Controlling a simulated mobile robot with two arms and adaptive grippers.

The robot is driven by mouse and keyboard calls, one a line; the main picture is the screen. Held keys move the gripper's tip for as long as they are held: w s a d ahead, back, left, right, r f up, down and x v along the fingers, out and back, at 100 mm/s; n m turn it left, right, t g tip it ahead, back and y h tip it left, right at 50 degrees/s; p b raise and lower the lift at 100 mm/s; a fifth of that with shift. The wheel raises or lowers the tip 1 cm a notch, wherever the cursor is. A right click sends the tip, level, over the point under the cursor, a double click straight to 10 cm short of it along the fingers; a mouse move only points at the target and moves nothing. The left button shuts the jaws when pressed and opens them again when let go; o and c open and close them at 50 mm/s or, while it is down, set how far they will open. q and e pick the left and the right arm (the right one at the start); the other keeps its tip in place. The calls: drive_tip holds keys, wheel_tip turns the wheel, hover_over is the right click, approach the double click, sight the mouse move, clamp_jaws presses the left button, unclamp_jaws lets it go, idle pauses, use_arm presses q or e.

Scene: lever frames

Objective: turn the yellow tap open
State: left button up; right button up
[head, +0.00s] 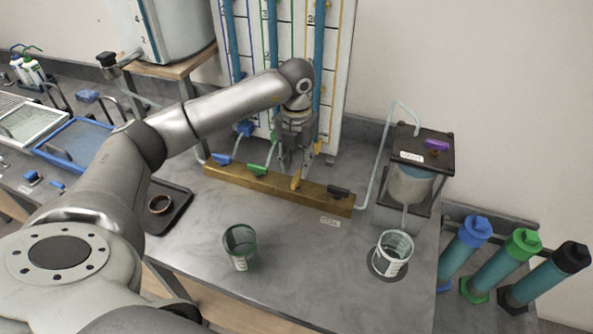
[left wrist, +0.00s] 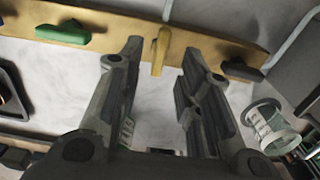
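The yellow tap (head: 296,181) is a small lever on the brass manifold bar (head: 235,178) at the back of the bench. It stands between the blue and green levers on its left and a black lever on its right. My left gripper (head: 295,162) points down just above and behind it in the head view. In the left wrist view the yellow tap (left wrist: 161,50) shows between the fingertips of my open left gripper (left wrist: 162,53), with a gap on each side. I cannot tell how far the fingertips are above it. My right gripper is not in view.
The green lever (head: 261,171) and black lever (head: 339,192) sit close beside on the bar. Blue columns rise behind against a white board (head: 338,60). Two clear beakers (head: 240,247) (head: 392,254) stand in front.

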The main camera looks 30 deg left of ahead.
sight(297, 176)
use_arm(q)
wheel_tip(297, 176, up, 8)
idle(0.7)
